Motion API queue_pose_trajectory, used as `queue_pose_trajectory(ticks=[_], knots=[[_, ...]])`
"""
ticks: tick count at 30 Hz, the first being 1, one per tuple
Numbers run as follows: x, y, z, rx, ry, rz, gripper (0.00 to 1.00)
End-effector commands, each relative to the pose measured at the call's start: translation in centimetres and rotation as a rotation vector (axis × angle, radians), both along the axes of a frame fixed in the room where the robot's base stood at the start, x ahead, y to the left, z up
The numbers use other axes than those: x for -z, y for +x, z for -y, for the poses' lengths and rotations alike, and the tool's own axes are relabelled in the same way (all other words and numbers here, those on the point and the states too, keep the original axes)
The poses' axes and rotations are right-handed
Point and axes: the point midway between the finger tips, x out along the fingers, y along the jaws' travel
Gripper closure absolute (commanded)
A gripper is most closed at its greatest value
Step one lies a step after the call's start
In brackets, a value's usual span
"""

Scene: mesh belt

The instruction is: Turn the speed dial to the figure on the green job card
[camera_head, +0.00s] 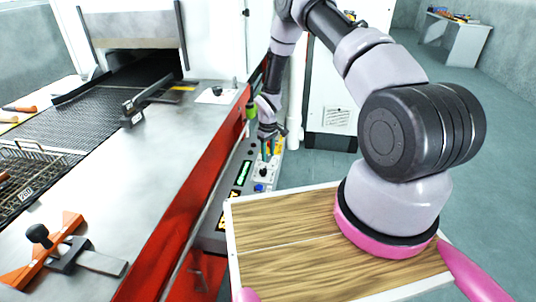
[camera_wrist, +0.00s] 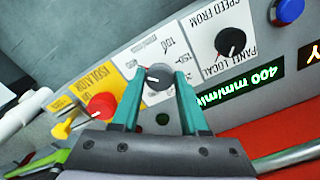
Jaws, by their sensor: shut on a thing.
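The speed dial (camera_wrist: 160,76) is a dark grey round knob on a white plate with printed figures, of which 100 and 150 can be made out upside down. My gripper (camera_wrist: 158,84) has its teal fingers on either side of the dial and is shut on it. In the head view my gripper (camera_head: 267,143) reaches down to the control panel (camera_head: 226,208) beside the red machine side. A green display (camera_wrist: 240,88) reads 400 mm/min. I cannot make out a green job card with a readable figure in either view.
A black selector knob (camera_wrist: 230,42) marked SPEED FROM sits beside the dial. A red isolator knob (camera_wrist: 102,106) with a yellow tag (camera_wrist: 66,128) sits on the other side. A blue button (camera_wrist: 289,10) is farther along. The mesh belt (camera_head: 75,122) runs at left.

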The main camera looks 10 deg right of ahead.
Motion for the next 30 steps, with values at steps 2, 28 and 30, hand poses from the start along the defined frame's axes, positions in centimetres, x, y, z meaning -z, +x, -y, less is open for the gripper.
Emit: queue_pose_trajectory(ticks=[2,28,30], knots=[[-0.1,0.1,0.0,0.001,0.001,0.002,0.44],[-8.3,0.1,0.0,0.001,0.001,0.003,0.26],[-9.3,0.1,0.0,0.002,0.0,0.002,0.26]])
